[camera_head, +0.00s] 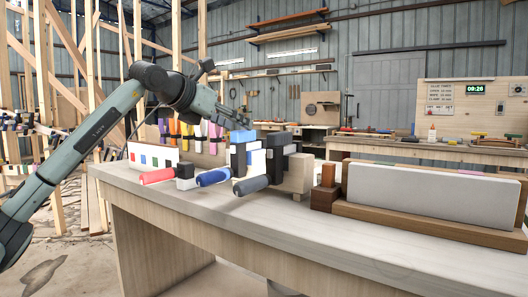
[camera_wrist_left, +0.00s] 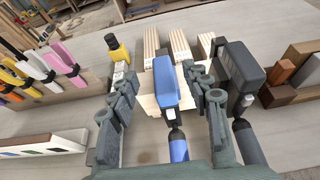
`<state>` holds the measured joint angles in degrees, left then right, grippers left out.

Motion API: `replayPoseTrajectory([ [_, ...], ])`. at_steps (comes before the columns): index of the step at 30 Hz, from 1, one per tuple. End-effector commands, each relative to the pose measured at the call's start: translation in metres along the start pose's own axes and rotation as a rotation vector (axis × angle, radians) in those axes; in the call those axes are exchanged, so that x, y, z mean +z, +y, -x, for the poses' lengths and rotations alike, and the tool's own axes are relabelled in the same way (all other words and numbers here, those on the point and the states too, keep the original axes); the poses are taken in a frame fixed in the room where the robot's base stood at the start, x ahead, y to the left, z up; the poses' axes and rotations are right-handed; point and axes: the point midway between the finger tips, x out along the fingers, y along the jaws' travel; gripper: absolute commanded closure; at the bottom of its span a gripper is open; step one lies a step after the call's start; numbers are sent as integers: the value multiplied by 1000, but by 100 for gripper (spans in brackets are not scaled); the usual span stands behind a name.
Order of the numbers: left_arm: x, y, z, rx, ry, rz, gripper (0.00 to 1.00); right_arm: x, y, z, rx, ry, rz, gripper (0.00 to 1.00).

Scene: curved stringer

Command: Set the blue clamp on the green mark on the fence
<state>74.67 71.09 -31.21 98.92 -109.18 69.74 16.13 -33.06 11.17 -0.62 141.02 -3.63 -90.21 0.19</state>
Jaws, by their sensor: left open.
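The blue clamp (camera_head: 214,177) stands on the workbench, with a blue top and a blue handle pointing toward the front. In the left wrist view the blue clamp (camera_wrist_left: 165,82) lies between the two fingers of my left gripper (camera_wrist_left: 163,98), which is open with gaps on both sides. In the head view my left gripper (camera_head: 236,121) is just above the clamp's top. A long low fence (camera_head: 430,194) with a pale grey face and wooden base stands at the right. Small coloured patches show along its top back edge; which is the green mark is hard to tell. My right gripper is out of view.
A pale strip with coloured squares (camera_head: 150,159) is at the left. Dark brown blocks (camera_head: 325,190) stand by the fence's left end. The front bench strip is clear.

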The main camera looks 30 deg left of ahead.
Motion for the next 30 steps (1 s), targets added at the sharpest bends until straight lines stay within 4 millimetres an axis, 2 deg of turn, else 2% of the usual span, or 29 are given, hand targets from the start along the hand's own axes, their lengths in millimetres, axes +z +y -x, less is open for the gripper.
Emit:
replayPoseTrajectory([
  [11,0,0,-31,2,2,1,52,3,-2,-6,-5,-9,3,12],
  [21,-1,-2,-76,1,1,1,52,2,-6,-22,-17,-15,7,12],
  [27,-2,-2,-78,2,0,1,52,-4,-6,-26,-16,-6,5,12],
  [28,-2,-2,-78,2,0,1,53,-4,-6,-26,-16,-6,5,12],
  [30,-2,-2,-77,2,0,1,62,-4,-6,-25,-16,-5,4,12],
])
